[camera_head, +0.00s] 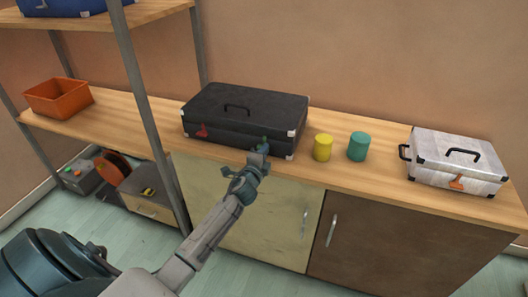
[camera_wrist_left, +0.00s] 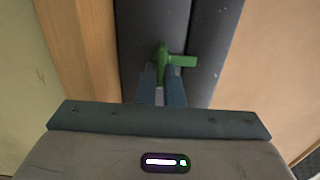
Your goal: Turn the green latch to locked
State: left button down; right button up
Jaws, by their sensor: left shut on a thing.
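The black case (camera_head: 240,108) lies on the wooden counter with its front toward me. The green latch (camera_wrist_left: 181,60) is on the case's front; in the wrist view it shows a handle pointing right and a stem running down between my fingers. In the head view the latch is small and partly hidden by my left gripper (camera_head: 260,151). My left gripper also shows in the wrist view (camera_wrist_left: 162,80), its two fingers closed around the lower part of the latch. A red latch (camera_head: 202,131) is on the left of the same front. My right gripper is not in view.
A yellow cylinder (camera_head: 323,147) and a teal cylinder (camera_head: 358,146) stand right of the case. A white case (camera_head: 455,162) with an orange latch is farther right. A metal shelf post (camera_head: 143,85) rises at left, near an orange bin (camera_head: 58,98).

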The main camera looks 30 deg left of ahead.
pick_arm(q)
jog(key=c, duration=1.6)
grip_release()
jog(key=shift+o, duration=0.2)
jog(key=shift+s+d, duration=0.15)
jog(key=shift+s, duration=0.35)
jog(key=b+v, duration=0.1)
jog(key=v, duration=0.8)
jog(key=shift+s, duration=0.4)
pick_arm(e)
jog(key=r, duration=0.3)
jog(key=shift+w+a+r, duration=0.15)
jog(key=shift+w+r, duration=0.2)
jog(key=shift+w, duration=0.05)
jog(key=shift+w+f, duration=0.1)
